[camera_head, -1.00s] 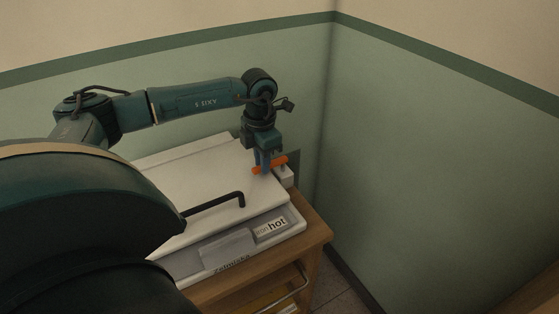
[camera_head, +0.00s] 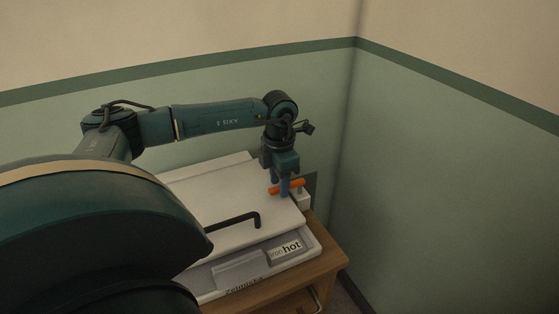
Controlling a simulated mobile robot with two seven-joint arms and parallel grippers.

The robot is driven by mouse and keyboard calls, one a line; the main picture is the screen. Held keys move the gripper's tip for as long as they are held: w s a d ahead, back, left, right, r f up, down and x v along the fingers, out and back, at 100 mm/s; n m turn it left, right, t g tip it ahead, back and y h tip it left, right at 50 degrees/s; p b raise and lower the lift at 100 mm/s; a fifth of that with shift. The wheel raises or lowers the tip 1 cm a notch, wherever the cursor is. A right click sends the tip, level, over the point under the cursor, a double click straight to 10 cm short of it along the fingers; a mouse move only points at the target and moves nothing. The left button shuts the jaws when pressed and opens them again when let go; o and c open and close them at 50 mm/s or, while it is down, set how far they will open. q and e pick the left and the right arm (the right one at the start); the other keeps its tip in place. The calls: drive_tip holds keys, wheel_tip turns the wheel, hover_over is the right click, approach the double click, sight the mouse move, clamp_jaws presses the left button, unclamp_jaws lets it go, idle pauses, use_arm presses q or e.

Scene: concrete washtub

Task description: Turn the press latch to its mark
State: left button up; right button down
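The press is a flat white machine with a white lid (camera_head: 210,188), a black bent handle (camera_head: 232,222) and a grey front marked "hot". Its latch is a short orange bar (camera_head: 296,184) at the right end of the press, by a small white block (camera_head: 305,199). My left gripper (camera_head: 280,184) points down at the orange bar, with its blue fingers on either side of it. The fingers stand a little apart, but whether they clamp the bar is too small to tell. I cannot make out the mark. My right gripper is out of view.
The press stands on a wooden table (camera_head: 328,263) in a room corner. Green and cream walls (camera_head: 440,190) rise close behind and to the right. A large part of my own arm covers the lower left of the view.

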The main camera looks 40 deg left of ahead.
use_arm(q)
wheel_tip(320, 180, up, 13)
idle(0.6)
idle(0.4)
